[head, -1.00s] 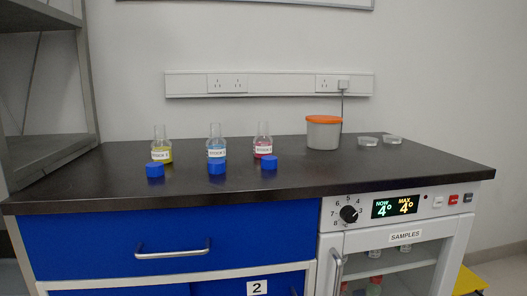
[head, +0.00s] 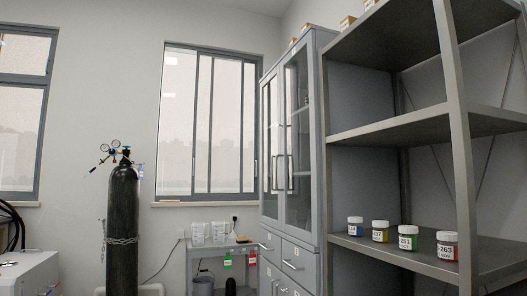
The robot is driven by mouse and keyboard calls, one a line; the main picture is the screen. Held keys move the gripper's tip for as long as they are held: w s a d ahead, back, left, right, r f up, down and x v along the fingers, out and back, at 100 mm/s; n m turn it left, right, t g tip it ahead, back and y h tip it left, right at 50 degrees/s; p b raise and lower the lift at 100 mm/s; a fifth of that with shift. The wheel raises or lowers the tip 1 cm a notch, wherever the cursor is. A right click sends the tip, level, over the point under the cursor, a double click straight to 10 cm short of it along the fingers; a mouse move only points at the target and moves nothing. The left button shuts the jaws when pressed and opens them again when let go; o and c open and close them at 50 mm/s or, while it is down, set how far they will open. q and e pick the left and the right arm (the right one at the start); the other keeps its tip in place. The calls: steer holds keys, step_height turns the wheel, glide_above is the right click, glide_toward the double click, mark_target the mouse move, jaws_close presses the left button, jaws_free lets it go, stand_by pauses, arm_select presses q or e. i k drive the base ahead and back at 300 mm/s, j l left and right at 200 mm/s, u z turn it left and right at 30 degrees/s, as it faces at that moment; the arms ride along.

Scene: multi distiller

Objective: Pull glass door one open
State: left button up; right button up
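A tall grey cabinet (head: 292,160) stands right of centre in the head view. Its upper part has two glass doors side by side, a left one (head: 270,135) and a right one (head: 297,130). Both look shut, with upright bar handles (head: 290,172) near where they meet. I cannot read which door is number one. Dark shelves show faintly through the glass. Neither of my grippers is in view.
An open grey shelf rack (head: 458,150) with several small labelled jars (head: 380,231) stands close on the right. A black gas cylinder (head: 122,215) stands at left. A low table (head: 215,247) with clear beakers (head: 198,231) sits left of the cabinet.

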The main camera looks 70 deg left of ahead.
mark_target(270, 135)
steer(key=u, duration=2.1)
